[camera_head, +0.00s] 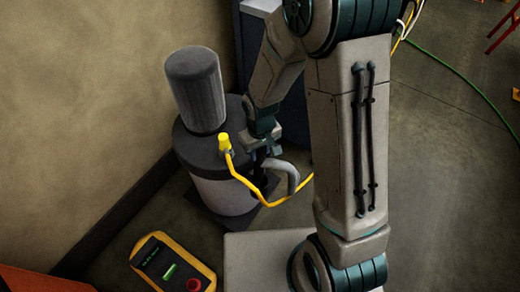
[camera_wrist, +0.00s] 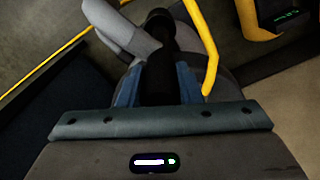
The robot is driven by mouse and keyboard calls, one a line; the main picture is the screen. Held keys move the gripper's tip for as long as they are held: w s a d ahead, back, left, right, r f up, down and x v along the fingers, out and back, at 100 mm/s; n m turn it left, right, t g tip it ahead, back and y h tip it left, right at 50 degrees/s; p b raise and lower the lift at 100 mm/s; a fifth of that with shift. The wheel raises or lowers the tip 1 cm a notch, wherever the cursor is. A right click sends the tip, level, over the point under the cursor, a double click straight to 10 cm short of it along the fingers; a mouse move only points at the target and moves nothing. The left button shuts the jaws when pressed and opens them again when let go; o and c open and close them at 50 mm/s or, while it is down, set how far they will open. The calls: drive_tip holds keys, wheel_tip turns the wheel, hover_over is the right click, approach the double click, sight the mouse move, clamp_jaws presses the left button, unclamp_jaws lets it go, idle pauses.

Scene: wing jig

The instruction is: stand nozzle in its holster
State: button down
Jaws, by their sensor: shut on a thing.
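My gripper (camera_head: 264,150) is beside the drum-shaped pump unit (camera_head: 222,195), at its right side. In the wrist view my gripper (camera_wrist: 160,88) has its two blue fingers shut on the black grip of the nozzle (camera_wrist: 158,72). The nozzle's grey bent spout (camera_wrist: 118,28) points to the upper left there; in the head view the grey spout of the nozzle (camera_head: 290,176) sticks out below my gripper. A yellow hose (camera_head: 245,182) runs from a yellow fitting on the drum's top past the nozzle. I cannot make out the holster clearly; my gripper and the nozzle cover part of the drum's side.
A grey cylinder (camera_head: 196,88) stands on the drum's top. A yellow control box (camera_head: 150,250) with a green display and red button lies in front. A wall (camera_head: 90,110) is at the left. A green cable (camera_head: 460,75) crosses the open floor at the right.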

drive_tip(key=shift+f, duration=0.3)
drive_tip(key=c, duration=0.9)
unclamp_jaws()
drive_tip(key=shift+c, duration=0.2)
drive_tip(key=shift+r, duration=0.1)
wheel_tip(320, 180, up, 14)
drive_tip(key=shift+s, duration=0.15)
drive_tip(key=shift+d, duration=0.1)
drive_tip(key=s+d+r+m+t, duration=0.2)
drive_tip(key=s+d+r+m, duration=0.3)
drive_tip(key=s+d+r, duration=0.4)
drive_tip(key=shift+s+d+m+t, duration=0.3)
drive_tip(key=shift+s+d, duration=0.85)
drive_tip(key=shift+d, duration=0.1)
